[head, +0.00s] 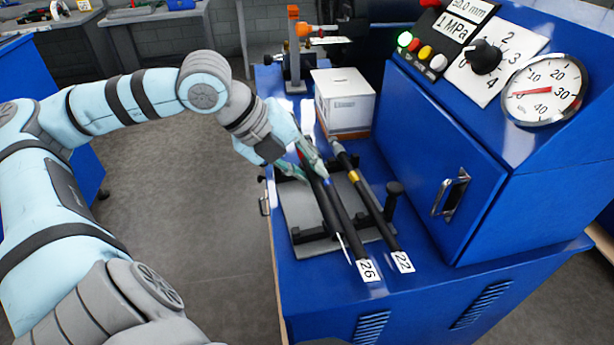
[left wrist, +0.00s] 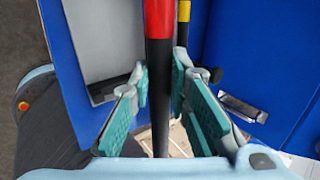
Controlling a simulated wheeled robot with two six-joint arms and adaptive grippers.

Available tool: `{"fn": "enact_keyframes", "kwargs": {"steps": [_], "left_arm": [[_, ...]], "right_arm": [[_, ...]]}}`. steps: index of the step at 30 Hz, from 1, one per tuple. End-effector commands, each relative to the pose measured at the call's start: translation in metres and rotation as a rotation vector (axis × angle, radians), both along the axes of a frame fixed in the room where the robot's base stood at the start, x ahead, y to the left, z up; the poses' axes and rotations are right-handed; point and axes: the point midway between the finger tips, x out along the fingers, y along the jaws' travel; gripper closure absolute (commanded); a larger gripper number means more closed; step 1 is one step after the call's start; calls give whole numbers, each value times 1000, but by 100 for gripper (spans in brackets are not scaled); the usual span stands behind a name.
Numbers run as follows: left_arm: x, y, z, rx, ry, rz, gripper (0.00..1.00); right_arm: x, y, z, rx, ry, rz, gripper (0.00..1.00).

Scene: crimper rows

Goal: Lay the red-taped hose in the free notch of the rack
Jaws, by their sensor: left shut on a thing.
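The red-taped hose (head: 342,216) is black, with a red band and a white tag marked 26 at its near end. My left gripper (head: 319,172) is shut on it, just behind the red band. In the left wrist view the hose (left wrist: 159,60) runs between the two fingers (left wrist: 158,88). The rack (head: 303,209) is a grey plate with dark notched bars, below and left of the hose. A yellow-taped hose (head: 371,201), tagged 22, lies to the right, apart from the held one. I cannot tell whether the held hose touches the rack; the notches are too small to make out.
A white box (head: 344,99) stands behind the hoses. A dark knobbed post (head: 393,197) stands right of the yellow-taped hose. The blue cabinet (head: 440,150) with a door handle (head: 451,191) rises at the right. The bench's blue front strip (head: 450,262) is clear.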

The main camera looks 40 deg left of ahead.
Motion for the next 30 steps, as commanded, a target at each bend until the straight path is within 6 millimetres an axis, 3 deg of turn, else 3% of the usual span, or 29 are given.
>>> {"fn": "enact_keyframes", "kwargs": {"steps": [4, 10, 17, 26, 30], "left_arm": [[6, 14, -9, -4, 28, -1, 100], [13, 18, -47, -10, 53, -4, 100], [8, 17, -75, -10, 58, -4, 100], [7, 16, -77, -12, 58, -4, 100], [9, 16, -77, -11, 55, -6, 100]], "right_arm": [[-9, 1, -7, 2, 12, -1, 60], [-11, -1, -29, -1, 14, 0, 60], [18, -4, -53, -4, -31, 5, 60], [-4, -14, -54, -20, 5, 10, 60], [-4, -12, -54, -16, 4, 9, 60]]}}
